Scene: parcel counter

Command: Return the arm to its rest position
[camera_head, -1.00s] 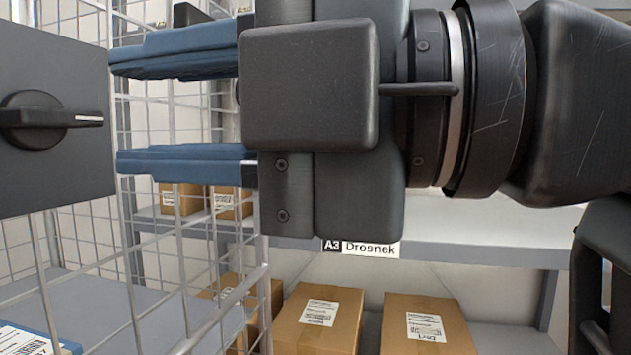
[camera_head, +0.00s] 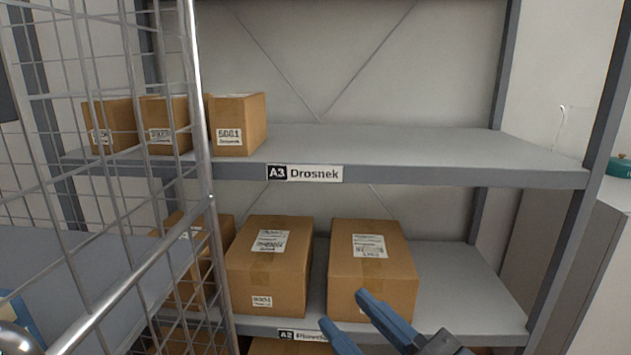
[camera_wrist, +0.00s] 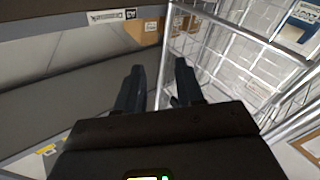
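My gripper (camera_head: 350,316) shows at the bottom of the head view, with two blue fingers apart and nothing between them. It is in front of the lower shelf, and its fingertips overlap the lower part of the right-hand box in the picture. In the wrist view its two dark fingers (camera_wrist: 157,85) are also apart and empty. Most of my arm is out of the head view.
The shelf labelled A3 Drosnek (camera_head: 420,172) holds several cartons (camera_head: 238,125) at its left; its right side is bare. Below stand a middle box (camera_head: 268,270) and a right-hand box (camera_head: 372,265). A wire cage (camera_head: 204,150) stands close at the left.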

